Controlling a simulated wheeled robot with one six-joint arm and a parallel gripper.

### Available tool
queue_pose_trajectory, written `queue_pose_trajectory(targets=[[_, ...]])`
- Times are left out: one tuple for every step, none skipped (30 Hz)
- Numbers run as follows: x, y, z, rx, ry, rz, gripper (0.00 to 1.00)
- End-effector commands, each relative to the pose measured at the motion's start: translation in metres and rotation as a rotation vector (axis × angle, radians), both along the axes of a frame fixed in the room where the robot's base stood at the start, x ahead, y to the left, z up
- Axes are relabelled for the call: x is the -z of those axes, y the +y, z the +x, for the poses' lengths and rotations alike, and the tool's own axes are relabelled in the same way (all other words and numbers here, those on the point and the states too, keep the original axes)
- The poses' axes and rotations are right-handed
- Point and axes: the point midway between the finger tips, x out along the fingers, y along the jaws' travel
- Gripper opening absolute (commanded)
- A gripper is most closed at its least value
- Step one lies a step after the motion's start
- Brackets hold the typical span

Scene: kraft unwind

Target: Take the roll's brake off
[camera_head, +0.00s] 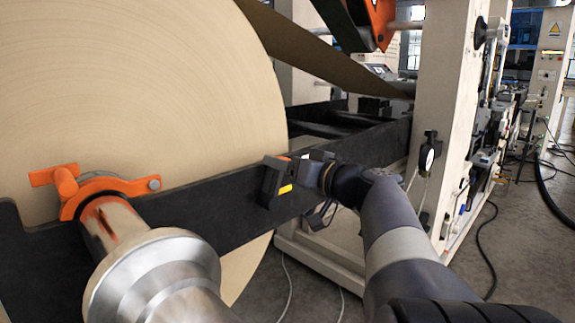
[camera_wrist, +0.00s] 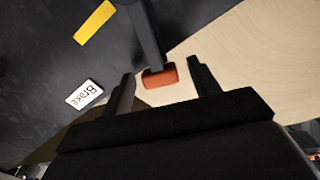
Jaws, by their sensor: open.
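The brake lever is a dark arm with an orange grip (camera_wrist: 160,77); in the wrist view it points toward my gripper (camera_wrist: 161,70). My gripper is open, with one finger on each side of the orange grip and a visible gap at each side. A white "Brake" label (camera_wrist: 84,94) and a yellow strip (camera_wrist: 94,22) are on the black surface beside it. In the head view, a dark brake box (camera_head: 271,182) is on the black beam, and my gripper (camera_head: 298,163) is at its right, partly hiding the lever. The large kraft roll (camera_head: 150,90) stands behind the beam.
A silver shaft end (camera_head: 155,275) and an orange clamp (camera_head: 90,188) are at the left front. The black beam (camera_head: 215,200) runs to a cream machine frame (camera_head: 440,110) at the right. Open floor lies at the lower right, with cables on it.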

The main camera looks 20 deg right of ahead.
Motion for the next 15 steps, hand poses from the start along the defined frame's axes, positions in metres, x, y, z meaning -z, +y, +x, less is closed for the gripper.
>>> queue_pose_trajectory(targets=[[0.0, 0.0, 0.0, 0.0, 0.0, 0.0, 0.58], [0.0, -0.001, -0.001, 0.0, -0.001, 0.0, 0.58], [0.0, -0.001, -0.003, 0.001, -0.001, 0.0, 0.58], [0.0, -0.002, -0.005, 0.001, -0.001, 0.0, 0.58], [-0.001, -0.003, -0.007, 0.002, -0.001, -0.001, 0.58], [-0.001, -0.005, -0.011, 0.003, -0.001, -0.001, 0.58], [-0.001, -0.007, -0.015, 0.004, -0.001, -0.001, 0.58], [-0.001, -0.008, -0.02, 0.004, -0.001, -0.001, 0.58], [-0.001, -0.011, -0.027, 0.006, -0.001, -0.001, 0.58], [-0.001, -0.013, -0.032, 0.006, -0.001, -0.001, 0.58], [-0.001, -0.015, -0.037, 0.007, -0.001, -0.001, 0.58], [-0.001, -0.018, -0.044, 0.007, -0.001, -0.001, 0.58], [-0.001, -0.02, -0.05, 0.007, -0.001, -0.001, 0.58], [-0.001, -0.021, -0.055, 0.007, -0.001, -0.001, 0.58], [-0.001, -0.024, -0.062, 0.005, -0.001, -0.001, 0.58]])
